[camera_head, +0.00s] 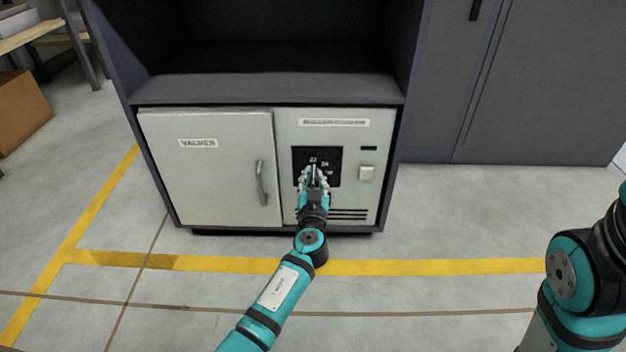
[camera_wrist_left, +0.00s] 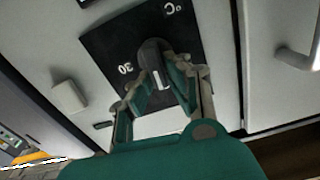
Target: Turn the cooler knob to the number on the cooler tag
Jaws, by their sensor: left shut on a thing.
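The cooler knob (camera_wrist_left: 151,50) is dark with a pale pointer mark and sits on a black dial plate (camera_wrist_left: 105,48). The plate shows a "30" and "°C" in the left wrist view, turned over by the camera angle. In the head view the plate (camera_head: 331,172) is on the right-hand panel of the cabinet, with small numbers partly hidden. My left gripper (camera_head: 314,170) is in front of the plate, its fingers shut on the knob, as the left wrist view (camera_wrist_left: 158,84) shows. I cannot read any cooler tag. My right gripper is out of view.
A white switch (camera_head: 366,173) and a small dark slot sit right of the plate, and vents lie below. A label strip (camera_head: 334,122) above is unreadable. The floor in front is clear.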

